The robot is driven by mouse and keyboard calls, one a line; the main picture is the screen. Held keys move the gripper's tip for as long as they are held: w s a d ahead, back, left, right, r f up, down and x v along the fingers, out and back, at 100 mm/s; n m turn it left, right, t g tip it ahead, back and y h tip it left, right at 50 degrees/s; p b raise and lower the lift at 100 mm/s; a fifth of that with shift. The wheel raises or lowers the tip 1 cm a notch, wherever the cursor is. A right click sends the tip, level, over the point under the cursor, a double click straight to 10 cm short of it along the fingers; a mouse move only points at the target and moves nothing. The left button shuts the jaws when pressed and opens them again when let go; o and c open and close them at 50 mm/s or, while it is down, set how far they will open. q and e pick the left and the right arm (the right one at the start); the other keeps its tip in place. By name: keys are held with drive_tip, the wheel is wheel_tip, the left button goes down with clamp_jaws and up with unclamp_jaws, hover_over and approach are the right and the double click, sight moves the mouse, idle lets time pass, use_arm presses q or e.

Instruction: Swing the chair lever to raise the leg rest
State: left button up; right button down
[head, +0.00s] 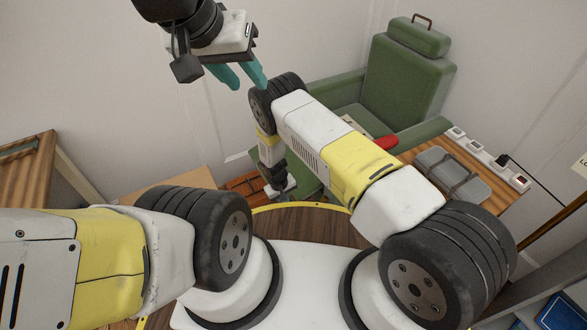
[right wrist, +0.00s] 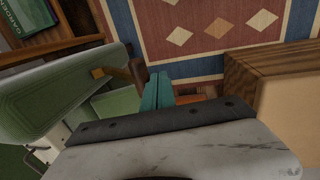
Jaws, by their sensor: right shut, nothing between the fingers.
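The green armchair (head: 405,80) stands at the back, its seat and near armrest partly behind my right arm. In the right wrist view, a green padded part of the chair (right wrist: 60,90) fills the left side. A short brown wooden piece (right wrist: 137,72), which looks like the lever, stands just left of my right fingertips; I cannot tell whether they touch. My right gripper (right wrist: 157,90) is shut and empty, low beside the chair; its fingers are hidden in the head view. My left gripper (head: 243,76) is open and empty, raised at the upper left.
A wooden side table (head: 497,204) with a grey case (head: 453,175) and a power strip (head: 487,155) stands right of the chair. A red item (head: 386,142) shows beside my right arm. A patterned rug (right wrist: 205,30) and a wooden box (right wrist: 260,75) lie near the right gripper.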

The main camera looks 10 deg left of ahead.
drive_tip(key=shift+s+a+f, duration=0.1)
drive_tip(key=shift+a+f, duration=0.05)
drive_tip(key=shift+f, duration=0.05)
idle(0.5)
